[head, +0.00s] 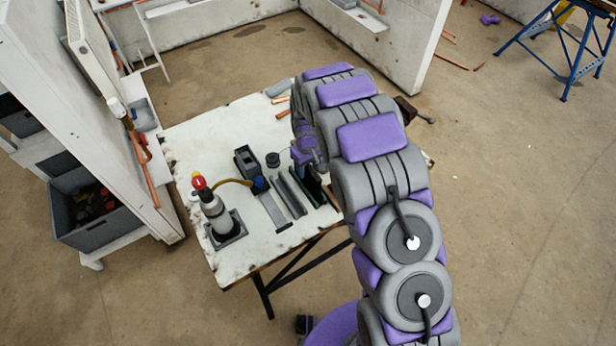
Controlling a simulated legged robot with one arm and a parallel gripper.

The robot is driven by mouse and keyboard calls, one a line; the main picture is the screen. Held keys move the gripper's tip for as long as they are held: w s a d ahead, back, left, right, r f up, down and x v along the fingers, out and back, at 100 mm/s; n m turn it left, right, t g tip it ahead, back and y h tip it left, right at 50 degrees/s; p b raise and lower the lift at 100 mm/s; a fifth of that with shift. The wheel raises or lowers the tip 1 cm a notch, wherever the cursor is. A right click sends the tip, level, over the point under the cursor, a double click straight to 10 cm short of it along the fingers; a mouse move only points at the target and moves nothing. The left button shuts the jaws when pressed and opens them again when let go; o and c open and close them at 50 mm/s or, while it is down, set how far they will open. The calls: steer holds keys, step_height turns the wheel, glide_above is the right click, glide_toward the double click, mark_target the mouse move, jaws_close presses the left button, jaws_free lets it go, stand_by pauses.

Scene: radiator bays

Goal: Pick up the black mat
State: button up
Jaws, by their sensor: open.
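A dark, flat, green-edged piece (316,187), which looks like the black mat, lies on the white worktable (235,262). Its right part is hidden behind my arm. My gripper (307,160) is low over the table at the far end of this piece, small in view and partly covered by my arm. It looks open with nothing visible between its jaws. I cannot tell whether it touches the piece.
Grey strips (289,193) lie just left of it. Copper pieces (281,100) lie at the back. A wall panel (105,110) borders the table's left side.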

steer(key=shift+a+f, duration=0.2)
steer(key=shift+f, duration=0.7)
steer(key=shift+a, duration=0.15)
steer(key=shift+d+r, duration=0.1)
steer(key=shift+d, duration=0.1)
steer(key=c, duration=0.6)
steer(key=shift+a, duration=0.1)
jaws_close()
